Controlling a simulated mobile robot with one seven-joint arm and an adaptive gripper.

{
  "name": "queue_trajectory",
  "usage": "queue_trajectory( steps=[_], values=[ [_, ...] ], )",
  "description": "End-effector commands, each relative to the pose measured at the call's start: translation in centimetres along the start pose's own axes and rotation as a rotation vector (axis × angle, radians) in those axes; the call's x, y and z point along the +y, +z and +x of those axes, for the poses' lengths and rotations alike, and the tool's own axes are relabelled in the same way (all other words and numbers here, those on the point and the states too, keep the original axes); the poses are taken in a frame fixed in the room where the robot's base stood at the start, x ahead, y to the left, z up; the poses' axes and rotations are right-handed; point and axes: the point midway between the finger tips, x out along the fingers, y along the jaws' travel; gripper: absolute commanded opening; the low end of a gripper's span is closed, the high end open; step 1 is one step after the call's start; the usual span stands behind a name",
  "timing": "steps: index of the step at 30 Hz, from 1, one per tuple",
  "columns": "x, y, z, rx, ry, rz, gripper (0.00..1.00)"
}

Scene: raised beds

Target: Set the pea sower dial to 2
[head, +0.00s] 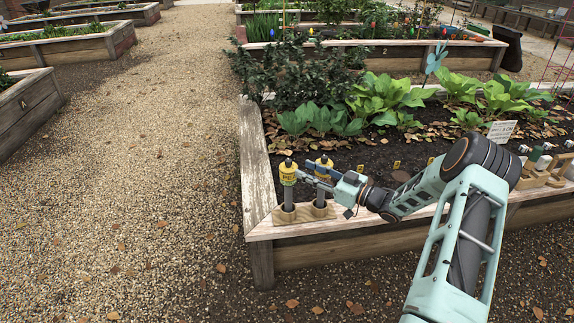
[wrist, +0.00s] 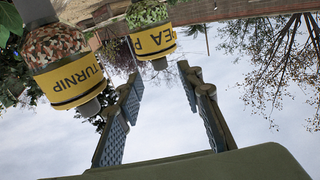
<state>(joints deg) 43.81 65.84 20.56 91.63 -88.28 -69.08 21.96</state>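The pea sower (head: 288,175), a grey tube with a yellow-labelled top, stands upright in a wooden holder (head: 290,217) on the bed's front-left corner. In the upside-down wrist view, its PEA label (wrist: 152,42) and green contents show beyond my fingertips. The turnip sower (head: 322,170) stands just to its right; its TURNIP label (wrist: 70,80) is nearer in the wrist view. My gripper (head: 304,173) points left toward the pea sower's top and also shows in the wrist view (wrist: 160,76). It is open, with nothing between its fingers. No dial numbers are readable.
The turnip sower stands close beside my fingers. Leafy plants (head: 385,97) and a dark bush (head: 300,72) grow behind in the bed. Wooden stands with bottles (head: 545,165) are at the right. The gravel path (head: 150,150) at the left is clear.

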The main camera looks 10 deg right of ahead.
Motion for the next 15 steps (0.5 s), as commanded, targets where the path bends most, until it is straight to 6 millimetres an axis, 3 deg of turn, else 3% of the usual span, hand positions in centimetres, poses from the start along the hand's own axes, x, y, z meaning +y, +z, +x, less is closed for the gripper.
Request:
queue_trajectory(
  steps=[6, 15],
  values=[
    [-0.1, 0.3, 4.4, 0.001, -0.002, -0.001, 0.34],
    [0.1, 0.1, 7.5, 0.0, 0.001, 0.001, 0.34]
  ],
)
